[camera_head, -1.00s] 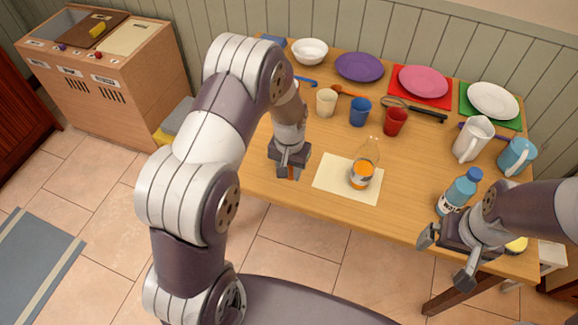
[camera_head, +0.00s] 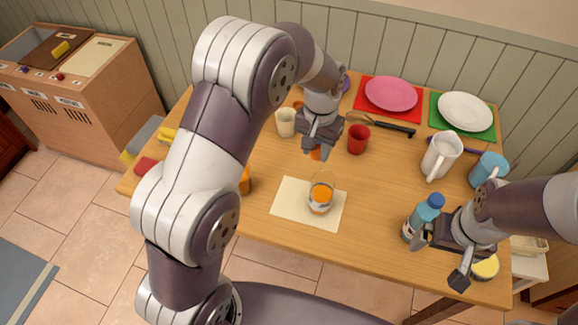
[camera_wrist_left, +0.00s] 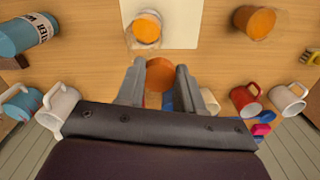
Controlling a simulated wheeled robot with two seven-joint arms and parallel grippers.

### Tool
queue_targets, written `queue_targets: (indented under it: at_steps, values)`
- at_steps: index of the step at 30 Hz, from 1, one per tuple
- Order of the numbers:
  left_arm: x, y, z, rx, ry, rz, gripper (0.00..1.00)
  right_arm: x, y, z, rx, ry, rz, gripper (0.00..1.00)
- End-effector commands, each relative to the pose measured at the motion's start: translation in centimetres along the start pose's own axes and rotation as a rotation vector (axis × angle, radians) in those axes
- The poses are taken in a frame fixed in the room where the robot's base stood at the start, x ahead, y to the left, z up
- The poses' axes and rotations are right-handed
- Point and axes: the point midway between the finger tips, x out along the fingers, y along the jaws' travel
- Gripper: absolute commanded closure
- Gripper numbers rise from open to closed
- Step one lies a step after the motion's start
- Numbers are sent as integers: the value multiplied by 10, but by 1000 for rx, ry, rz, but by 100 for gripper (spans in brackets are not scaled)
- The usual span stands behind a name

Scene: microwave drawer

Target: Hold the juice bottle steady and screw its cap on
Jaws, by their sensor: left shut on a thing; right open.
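The juice bottle (camera_head: 320,203) is clear, with orange juice and a white label. It stands upright and uncapped on a cream mat (camera_head: 283,203); it also shows in the left wrist view (camera_wrist_left: 146,33). My left gripper (camera_head: 316,152) is shut on the orange cap (camera_wrist_left: 160,76), a round disc between its fingers. It holds the cap above the table, behind the bottle in the head view and apart from it. My right gripper (camera_head: 441,258) is open and empty at the table's right front, beside a blue bottle and away from the juice bottle.
The blue bottle (camera_head: 423,217) stands close to my right gripper. A red cup (camera_head: 358,139), a cream cup (camera_head: 286,122), a white pitcher (camera_head: 441,156) and a blue mug (camera_head: 488,169) stand behind. An orange object (camera_head: 245,181) is partly hidden by my left arm. Table right of the mat is clear.

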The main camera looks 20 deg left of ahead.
Motion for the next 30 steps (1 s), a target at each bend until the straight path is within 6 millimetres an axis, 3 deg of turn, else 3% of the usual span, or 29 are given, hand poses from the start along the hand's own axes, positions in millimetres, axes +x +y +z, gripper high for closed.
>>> queue_targets:
  at_steps: [3, 8, 17, 30]
  values:
    - [-30, 20, -2, 49, 3, 0, 96, 0, 0, 0, 0, 0, 0, 2]
    - [-42, 29, 0, 69, -2, 0, 96, 0, 0, 0, 0, 0, 0, 2]
    - [-39, 28, 0, 68, -2, 0, 96, 0, 0, 0, 0, 0, 0, 2]
    - [-4, 28, 0, 68, -1, 0, 96, 0, 0, 0, 0, 0, 0, 2]
